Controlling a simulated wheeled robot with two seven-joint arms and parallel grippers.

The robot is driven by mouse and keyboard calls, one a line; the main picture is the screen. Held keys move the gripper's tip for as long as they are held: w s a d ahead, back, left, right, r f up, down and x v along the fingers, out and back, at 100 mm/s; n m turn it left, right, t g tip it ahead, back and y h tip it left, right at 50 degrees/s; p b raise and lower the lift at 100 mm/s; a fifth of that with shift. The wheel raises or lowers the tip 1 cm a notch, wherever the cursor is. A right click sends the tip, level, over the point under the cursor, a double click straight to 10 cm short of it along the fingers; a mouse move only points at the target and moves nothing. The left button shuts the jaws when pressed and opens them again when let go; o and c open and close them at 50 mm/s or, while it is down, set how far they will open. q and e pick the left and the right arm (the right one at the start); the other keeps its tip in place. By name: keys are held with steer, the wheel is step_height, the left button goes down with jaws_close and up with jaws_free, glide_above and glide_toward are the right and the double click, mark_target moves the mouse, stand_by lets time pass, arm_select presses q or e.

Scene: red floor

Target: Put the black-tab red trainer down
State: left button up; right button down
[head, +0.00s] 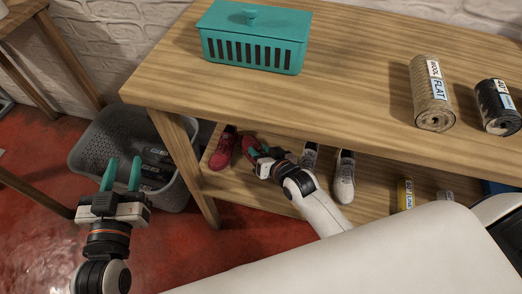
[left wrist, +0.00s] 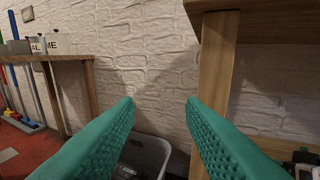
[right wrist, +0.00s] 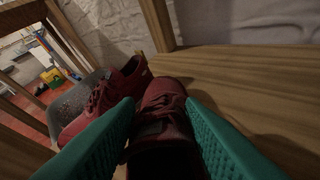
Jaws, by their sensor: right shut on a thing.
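Two red trainers are on the lower shelf (head: 215,187) of the wooden table. One red trainer (head: 222,150) stands at the shelf's left end; it also shows in the right wrist view (right wrist: 100,103). The other red trainer (head: 250,146) is just right of it, and my right gripper (head: 263,158) is shut on it. In the right wrist view this held trainer (right wrist: 163,113) lies between the teal fingers, its near end dark; I cannot tell whether its sole touches the shelf. My left gripper (head: 122,175) is open and empty, in front of the grey basket.
A grey basket (head: 95,140) with dark items stands left of the table. Grey shoes (head: 344,178) stand on the shelf right of my right gripper.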

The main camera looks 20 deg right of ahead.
steer(key=shift+f, duration=0.1)
steer(key=c, duration=0.9)
jaws_free()
